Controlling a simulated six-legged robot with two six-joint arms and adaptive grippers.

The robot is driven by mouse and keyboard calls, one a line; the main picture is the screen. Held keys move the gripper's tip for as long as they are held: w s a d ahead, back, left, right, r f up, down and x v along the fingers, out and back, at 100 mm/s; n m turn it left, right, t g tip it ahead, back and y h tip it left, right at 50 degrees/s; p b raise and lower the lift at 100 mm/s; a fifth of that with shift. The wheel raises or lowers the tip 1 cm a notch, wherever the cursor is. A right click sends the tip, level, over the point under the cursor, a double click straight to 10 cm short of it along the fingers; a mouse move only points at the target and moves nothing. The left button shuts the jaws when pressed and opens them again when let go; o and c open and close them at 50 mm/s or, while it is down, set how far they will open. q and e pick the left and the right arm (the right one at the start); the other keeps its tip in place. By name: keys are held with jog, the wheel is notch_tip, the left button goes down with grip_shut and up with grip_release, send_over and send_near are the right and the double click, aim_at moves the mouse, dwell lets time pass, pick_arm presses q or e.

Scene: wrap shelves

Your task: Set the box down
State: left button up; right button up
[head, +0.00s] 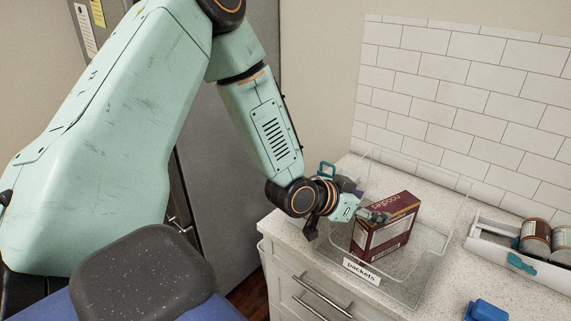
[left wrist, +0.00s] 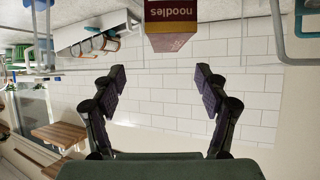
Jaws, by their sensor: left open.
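The box (head: 386,230) is dark red, printed "noodles", and stands upright in a clear bin (head: 428,262) labelled "packets" on the counter. My left gripper (head: 374,215) is beside the box's upper left part in the head view. In the left wrist view the left gripper (left wrist: 160,85) has its fingers spread wide with nothing between them. The noodles box (left wrist: 170,22) shows at the top of that view, beyond the fingertips and apart from them. The box's underside is hidden in the head view. My right gripper is not in view.
A white tray (head: 490,246) with jars (head: 535,236) lying in it stands to the right on the counter. A blue object (head: 486,310) is at the counter's front right. The bin's clear walls rise around the box. A tiled wall (head: 460,90) is behind.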

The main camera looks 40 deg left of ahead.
pick_arm(q)
jog(key=s+d+f+n+g+y, duration=0.2)
jog(key=s+f+g, duration=0.4)
jog(key=s+f, duration=1.05)
jog(key=s+f+n+g+y, duration=0.1)
jog(key=s+f+g, duration=0.1)
jog(key=s, duration=0.8)
jog(key=s+a+f+n+g, duration=0.1)
jog(key=s+f+g, duration=0.2)
jog(key=s, duration=0.7)
jog(key=shift+f+g+y, duration=0.25)
jog(key=shift+g+y, duration=0.05)
jog(key=shift+y, duration=0.1)
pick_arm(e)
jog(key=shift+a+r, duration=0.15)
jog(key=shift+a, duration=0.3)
pick_arm(q)
jog(key=shift+d, duration=0.1)
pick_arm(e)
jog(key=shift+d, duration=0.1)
pick_arm(q)
jog(key=shift+w+d, duration=0.1)
jog(key=shift+d, duration=0.1)
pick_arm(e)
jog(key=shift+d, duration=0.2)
